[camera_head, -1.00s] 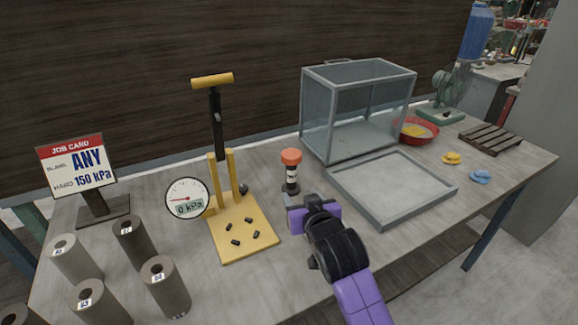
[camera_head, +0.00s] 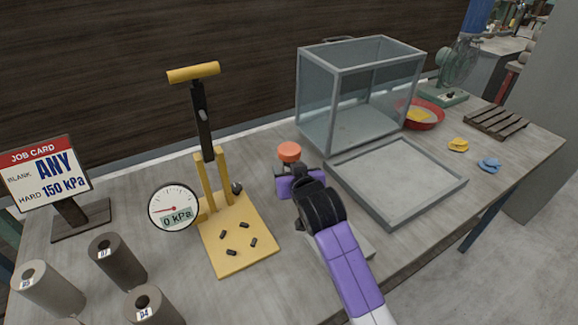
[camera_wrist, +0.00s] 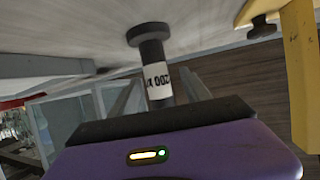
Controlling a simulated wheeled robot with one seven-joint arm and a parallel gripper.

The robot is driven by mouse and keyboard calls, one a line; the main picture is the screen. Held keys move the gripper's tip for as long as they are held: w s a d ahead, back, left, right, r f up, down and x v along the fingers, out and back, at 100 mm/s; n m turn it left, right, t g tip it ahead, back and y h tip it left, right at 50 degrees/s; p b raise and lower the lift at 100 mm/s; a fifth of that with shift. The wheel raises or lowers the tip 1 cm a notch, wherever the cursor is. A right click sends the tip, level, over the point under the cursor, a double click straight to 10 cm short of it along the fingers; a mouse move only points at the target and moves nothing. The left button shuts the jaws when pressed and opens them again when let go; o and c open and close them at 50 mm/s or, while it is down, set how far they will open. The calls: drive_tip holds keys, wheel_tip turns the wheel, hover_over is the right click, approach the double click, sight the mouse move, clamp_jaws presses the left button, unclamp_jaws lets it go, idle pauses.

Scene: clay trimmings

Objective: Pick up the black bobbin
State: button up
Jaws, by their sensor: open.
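The black bobbin (camera_wrist: 152,52) stands upright on the table, with a black flanged foot and a white lettered label. In the head view its orange-red cap (camera_head: 289,152) shows above my gripper (camera_head: 293,181), which hides most of the body. In the wrist view the picture is turned over, so the foot is at the top. My gripper (camera_wrist: 162,78) is open, with one finger on either side of the bobbin's labelled part. I cannot tell whether either finger touches it.
A yellow press (camera_head: 240,245) with small black pieces on its plate and a gauge (camera_head: 172,209) stands close left. A glass case (camera_head: 350,125) and a grey tray (camera_head: 425,205) are right. Grey cylinders (camera_head: 118,262) stand front left.

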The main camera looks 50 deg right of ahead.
sight(287, 166)
drive_tip(key=shift+x, duration=1.95)
drive_tip(key=shift+s, duration=0.15)
clamp_jaws()
